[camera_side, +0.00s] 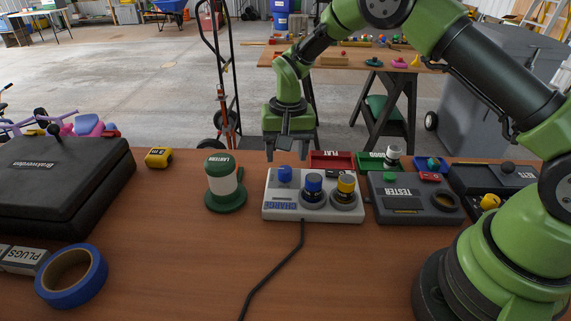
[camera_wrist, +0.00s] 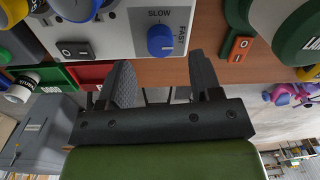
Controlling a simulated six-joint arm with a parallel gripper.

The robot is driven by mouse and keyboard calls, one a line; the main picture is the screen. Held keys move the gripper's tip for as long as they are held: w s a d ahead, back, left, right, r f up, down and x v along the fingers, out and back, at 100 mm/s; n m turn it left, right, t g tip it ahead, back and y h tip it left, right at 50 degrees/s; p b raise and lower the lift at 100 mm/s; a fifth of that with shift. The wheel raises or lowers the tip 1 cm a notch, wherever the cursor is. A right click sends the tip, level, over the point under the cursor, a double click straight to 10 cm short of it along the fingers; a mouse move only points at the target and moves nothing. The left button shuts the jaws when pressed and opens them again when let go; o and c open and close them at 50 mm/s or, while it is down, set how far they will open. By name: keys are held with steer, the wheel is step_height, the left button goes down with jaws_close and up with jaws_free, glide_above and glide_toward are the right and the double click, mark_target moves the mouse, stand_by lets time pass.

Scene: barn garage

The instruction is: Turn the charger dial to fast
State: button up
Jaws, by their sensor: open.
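The charger (camera_side: 272,208) is a pale grey box on the bench, with a black cable at its front. Its blue dial (camera_side: 285,174) is at the back left corner. In the wrist view the dial (camera_wrist: 161,40) has a small white mark, with SLOW printed above it and FAST to its right. My gripper (camera_side: 291,153) is open and points down just above and behind the dial. In the wrist view its two fingertips (camera_wrist: 162,72) are spread, with the dial just beyond them and nothing between them.
A blue-topped cell (camera_side: 314,186) and a yellow-topped cell (camera_side: 346,186) stand in the charger beside the dial. A black rocker switch (camera_wrist: 75,50) is on the charger. A green lantern (camera_side: 222,182) stands left; a dark tester (camera_side: 405,205) sits right. Red (camera_side: 331,160) and green trays lie behind.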

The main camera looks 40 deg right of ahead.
steer(key=shift+s+d+r, duration=0.1)
steer(key=shift+r, duration=2.65)
step_height(320, 180, up, 8)
steer(key=t, duration=0.1)
glide_above(288, 169)
steer(key=s, duration=0.3)
steer(key=s+r+n+t, duration=0.1)
steer(key=s+r+t, duration=0.1)
steer(key=s+r, duration=0.55)
steer(key=s+r+n+t+y, duration=0.1)
steer(key=s+t, duration=0.3)
steer(key=s, duration=1)
steer(key=shift+s+a+r+n+y, duration=0.35)
steer(key=shift+r+n, duration=0.15)
steer(key=shift+r, duration=0.15)
